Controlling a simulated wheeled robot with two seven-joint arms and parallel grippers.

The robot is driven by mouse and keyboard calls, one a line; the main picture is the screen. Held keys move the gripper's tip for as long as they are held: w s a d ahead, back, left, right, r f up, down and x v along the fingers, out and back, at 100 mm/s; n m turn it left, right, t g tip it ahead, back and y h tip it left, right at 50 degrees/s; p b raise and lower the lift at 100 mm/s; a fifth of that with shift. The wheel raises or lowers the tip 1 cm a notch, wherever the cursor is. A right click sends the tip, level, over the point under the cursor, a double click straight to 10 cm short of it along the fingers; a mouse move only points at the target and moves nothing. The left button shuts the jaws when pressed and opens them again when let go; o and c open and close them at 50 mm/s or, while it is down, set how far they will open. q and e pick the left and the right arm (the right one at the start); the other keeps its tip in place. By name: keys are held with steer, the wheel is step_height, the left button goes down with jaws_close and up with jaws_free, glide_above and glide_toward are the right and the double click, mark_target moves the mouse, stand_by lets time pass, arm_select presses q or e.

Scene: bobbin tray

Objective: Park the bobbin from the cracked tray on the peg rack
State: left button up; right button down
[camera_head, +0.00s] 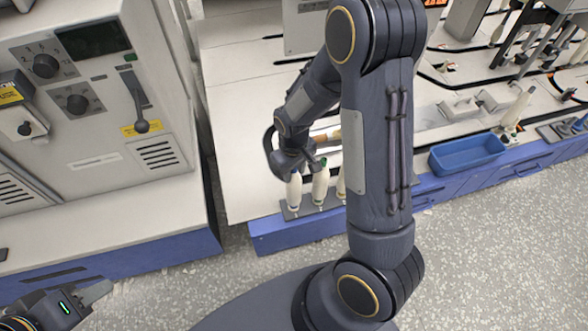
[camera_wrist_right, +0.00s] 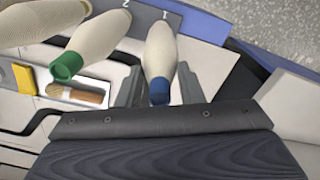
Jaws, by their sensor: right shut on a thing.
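A cream bobbin with a blue tip (camera_wrist_right: 160,50) stands at the spot marked 1 of the grey peg rack (camera_wrist_right: 150,18). My right gripper (camera_wrist_right: 160,86) is shut on it near the blue tip. A green-tipped bobbin (camera_wrist_right: 97,42) stands beside it at the spot marked 2, and another cream bobbin (camera_wrist_right: 30,24) is further left. In the head view the rack (camera_head: 290,213) lies at the table's front edge, under my right gripper (camera_head: 295,172), with the bobbin (camera_head: 294,192) below it. My left gripper (camera_head: 98,292) is low at the bottom left, away from the table. No crack shows on any tray.
A blue tray (camera_head: 440,169) sits at the table's front edge to the right. A wooden-handled item (camera_wrist_right: 76,92) lies in a white holder behind the rack. A grey control cabinet (camera_head: 100,190) stands at the left. Machine parts fill the back right.

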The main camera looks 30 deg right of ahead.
steer(key=shift+f, duration=0.25)
steer(key=c, duration=1.3)
jaws_free()
steer(key=shift+o, duration=0.2)
steer(key=shift+r, duration=0.1)
step_height(320, 180, up, 11)
steer(key=p, duration=0.9)
